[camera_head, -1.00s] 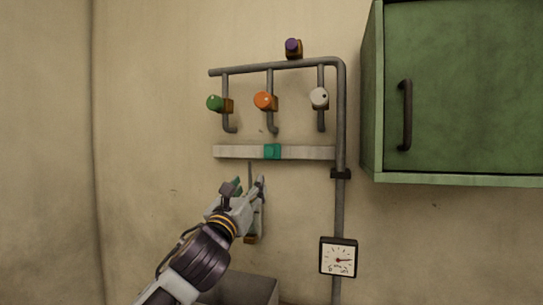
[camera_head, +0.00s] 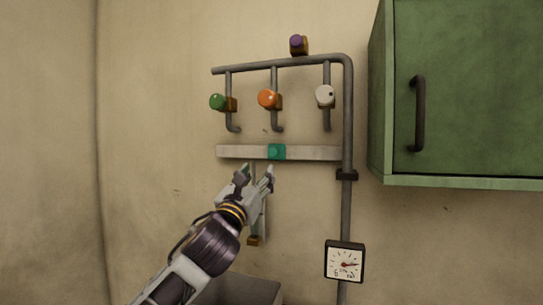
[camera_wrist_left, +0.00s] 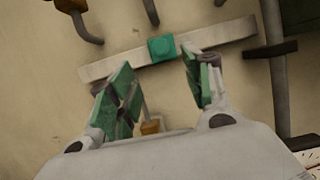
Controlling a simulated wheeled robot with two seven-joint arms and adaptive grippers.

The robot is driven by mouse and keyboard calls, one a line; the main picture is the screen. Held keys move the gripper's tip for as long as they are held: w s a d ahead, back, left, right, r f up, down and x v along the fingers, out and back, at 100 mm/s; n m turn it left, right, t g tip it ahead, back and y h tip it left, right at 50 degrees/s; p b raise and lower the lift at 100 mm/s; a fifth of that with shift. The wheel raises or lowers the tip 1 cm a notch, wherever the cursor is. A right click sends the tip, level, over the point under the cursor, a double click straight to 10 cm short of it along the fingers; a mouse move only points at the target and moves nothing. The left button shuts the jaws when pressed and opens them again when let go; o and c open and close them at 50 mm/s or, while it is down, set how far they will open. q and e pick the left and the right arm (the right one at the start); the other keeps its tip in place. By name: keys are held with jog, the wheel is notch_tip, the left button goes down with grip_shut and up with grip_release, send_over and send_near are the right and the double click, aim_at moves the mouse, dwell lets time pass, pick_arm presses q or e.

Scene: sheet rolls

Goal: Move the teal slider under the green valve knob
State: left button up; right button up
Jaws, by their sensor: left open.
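The teal slider (camera_head: 277,152) sits near the middle of a pale horizontal rail (camera_head: 318,153) on the wall, under the orange knob (camera_head: 268,98). The green valve knob (camera_head: 218,102) is at the far left of the pipe row, above the rail's left end. My left gripper (camera_head: 256,172) is open and empty just below the slider, apart from it. In the left wrist view the slider (camera_wrist_left: 162,48) shows beyond and between the two open fingers (camera_wrist_left: 160,85). My right gripper is not in view.
A white knob (camera_head: 325,96) and a purple knob (camera_head: 298,44) are on the pipes (camera_head: 348,120). A green cabinet (camera_head: 460,90) juts out at right. A gauge (camera_head: 344,261) hangs lower right. A grey bin (camera_head: 240,291) is below my arm.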

aim_at(273, 153)
pick_arm(q)
jog(key=shift+p+x, duration=1.25)
jog(key=shift+x, duration=5.2)
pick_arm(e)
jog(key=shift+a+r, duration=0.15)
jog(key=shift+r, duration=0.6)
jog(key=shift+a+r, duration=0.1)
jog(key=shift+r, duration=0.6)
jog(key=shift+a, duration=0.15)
pick_arm(q)
jog(key=c, duration=0.4)
grip_shut()
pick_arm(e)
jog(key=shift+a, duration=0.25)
